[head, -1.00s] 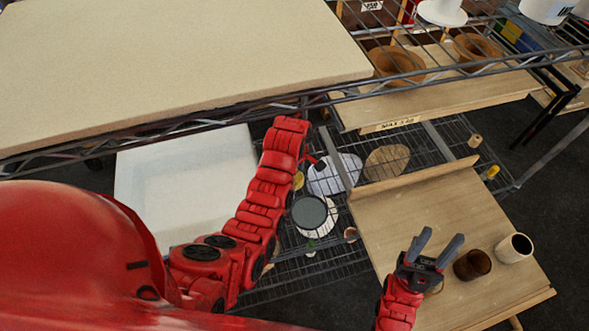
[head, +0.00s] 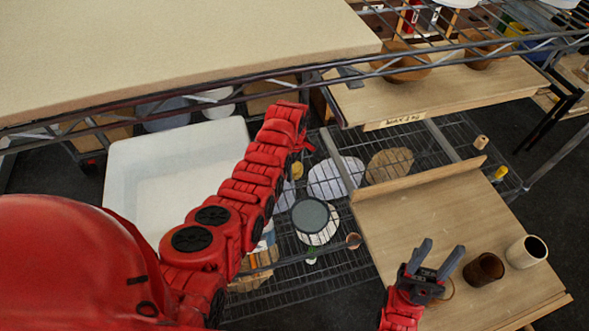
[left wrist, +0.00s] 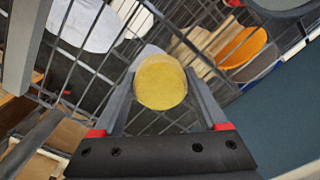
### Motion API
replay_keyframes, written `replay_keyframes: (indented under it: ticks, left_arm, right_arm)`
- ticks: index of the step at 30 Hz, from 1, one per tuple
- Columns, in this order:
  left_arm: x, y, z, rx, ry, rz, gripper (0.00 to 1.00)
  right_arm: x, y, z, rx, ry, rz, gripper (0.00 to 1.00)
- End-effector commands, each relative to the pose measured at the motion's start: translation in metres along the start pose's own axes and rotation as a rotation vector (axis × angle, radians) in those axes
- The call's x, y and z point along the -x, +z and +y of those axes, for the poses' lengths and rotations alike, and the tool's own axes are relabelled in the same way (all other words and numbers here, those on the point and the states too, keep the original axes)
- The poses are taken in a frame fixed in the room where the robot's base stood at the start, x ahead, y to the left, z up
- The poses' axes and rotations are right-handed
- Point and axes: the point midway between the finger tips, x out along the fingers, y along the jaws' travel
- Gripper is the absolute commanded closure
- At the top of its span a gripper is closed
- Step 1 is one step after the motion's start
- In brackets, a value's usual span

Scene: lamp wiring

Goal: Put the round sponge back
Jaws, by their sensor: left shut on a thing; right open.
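The round yellow sponge (left wrist: 161,82) is between the fingers of my left gripper (left wrist: 160,88) in the left wrist view, its flat round face toward the camera. The fingers close on it from both sides, over a wire rack. In the head view my left arm reaches over the rack from the left, its fingers mostly hidden. A small yellow patch (head: 297,170) just below that wrist looks like the sponge. My right gripper (head: 440,257) is open and empty above the wooden board at the lower right.
A wire shelf (head: 335,250) carries a grey round lid (head: 310,215) and pale plates (head: 335,178). A white tray (head: 130,175) is at left. A brown cup (head: 484,269) and white cup (head: 526,251) stand on the wooden board (head: 420,205). A beige slab (head: 180,60) overhangs the upper left.

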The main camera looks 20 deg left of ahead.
Motion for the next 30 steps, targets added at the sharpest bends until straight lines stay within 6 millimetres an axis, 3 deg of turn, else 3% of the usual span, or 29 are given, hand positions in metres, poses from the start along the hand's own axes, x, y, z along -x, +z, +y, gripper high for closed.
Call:
replay_keyframes:
  ticks: [8,9,13,23,30]
  left_arm:
    - [-0.005,0.000,0.000,0.000,0.000,0.000,0.69]
    - [-0.004,0.000,0.000,0.000,0.000,0.000,0.21]
    - [-0.003,0.000,0.000,0.000,-0.001,0.000,0.00]
    - [0.005,0.000,0.000,0.000,-0.001,0.000,0.00]
    - [0.053,0.000,0.001,-0.001,0.004,0.001,0.00]
  right_arm:
    - [0.005,0.001,0.000,0.000,0.000,0.000,0.50]
    - [0.004,0.001,0.000,0.000,0.000,0.000,0.50]
    - [0.003,0.001,0.000,0.000,0.000,0.000,0.50]
    - [-0.005,-0.001,0.000,0.000,0.000,0.000,0.50]
    - [-0.025,-0.004,0.001,0.000,0.000,0.000,0.50]
